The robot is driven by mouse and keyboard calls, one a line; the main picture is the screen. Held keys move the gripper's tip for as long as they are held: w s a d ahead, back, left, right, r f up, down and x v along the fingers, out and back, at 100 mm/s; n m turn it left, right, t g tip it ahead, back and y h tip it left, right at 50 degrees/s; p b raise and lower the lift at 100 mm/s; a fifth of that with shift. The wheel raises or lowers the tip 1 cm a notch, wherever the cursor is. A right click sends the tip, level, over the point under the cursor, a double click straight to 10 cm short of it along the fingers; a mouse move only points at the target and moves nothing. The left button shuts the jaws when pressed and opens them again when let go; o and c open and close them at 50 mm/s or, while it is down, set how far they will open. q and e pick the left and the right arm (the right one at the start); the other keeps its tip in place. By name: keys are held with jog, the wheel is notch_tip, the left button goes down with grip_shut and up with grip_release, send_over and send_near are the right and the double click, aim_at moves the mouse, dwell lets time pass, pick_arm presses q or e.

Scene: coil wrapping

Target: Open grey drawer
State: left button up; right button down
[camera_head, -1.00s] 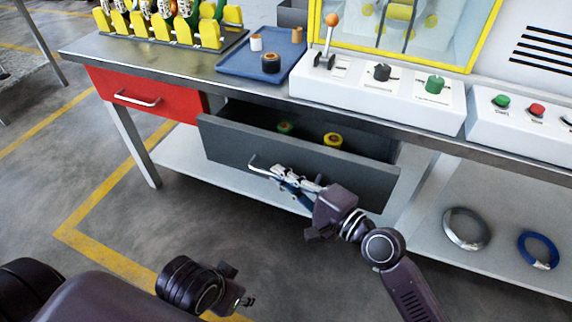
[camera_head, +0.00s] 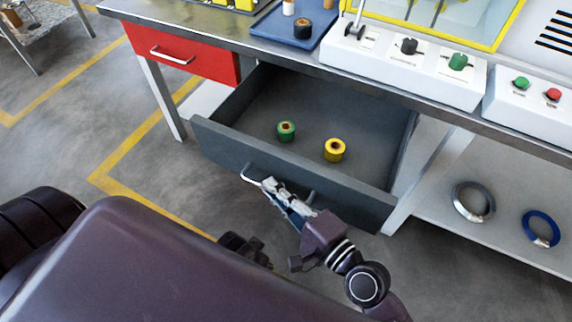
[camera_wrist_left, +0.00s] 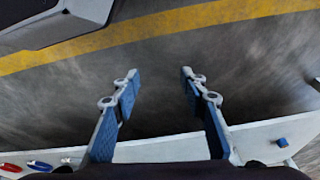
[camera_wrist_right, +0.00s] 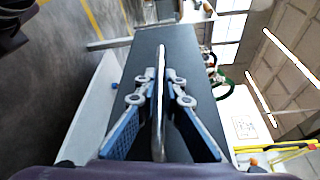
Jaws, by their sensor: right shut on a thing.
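The grey drawer (camera_head: 221,143) is pulled well out from under the workbench. A green roll (camera_head: 286,131) and a yellow roll (camera_head: 335,150) stand inside it. Its metal bar handle (camera_head: 252,181) is on the front panel. My right gripper (camera_head: 268,187) is shut on the handle. In the right wrist view its fingers (camera_wrist_right: 159,100) close on both sides of the bar, with the grey front behind. My left gripper (camera_wrist_left: 159,85) is open and empty in the left wrist view, above the floor; in the head view my own body mostly hides it.
A closed red drawer (camera_head: 185,55) is left of the grey one. Above are a blue tray (camera_head: 268,30) with small rolls and control boxes (camera_head: 430,75). A grey ring (camera_head: 473,201) and a blue ring (camera_head: 541,228) lie on the lower shelf. Floor lies open in front.

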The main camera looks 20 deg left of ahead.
pick_arm(q)
notch_tip(320, 180, down, 6)
jog(key=s+p, duration=0.1)
jog(key=s, duration=0.1)
jog(key=shift+s+a, duration=0.15)
jog(key=shift+s, duration=0.15)
pick_arm(e)
jog(key=s, duration=0.8)
pick_arm(q)
jog(key=shift+f, duration=0.1)
pick_arm(e)
jog(key=shift+a, duration=0.1)
pick_arm(q)
jog(key=shift+g, duration=0.3)
pick_arm(e)
jog(key=c, duration=2)
grip_release()
jog(key=shift+c, duration=0.2)
jog(key=f+v, duration=0.1)
jog(key=v, duration=1.1)
jog(key=shift+r, duration=0.5)
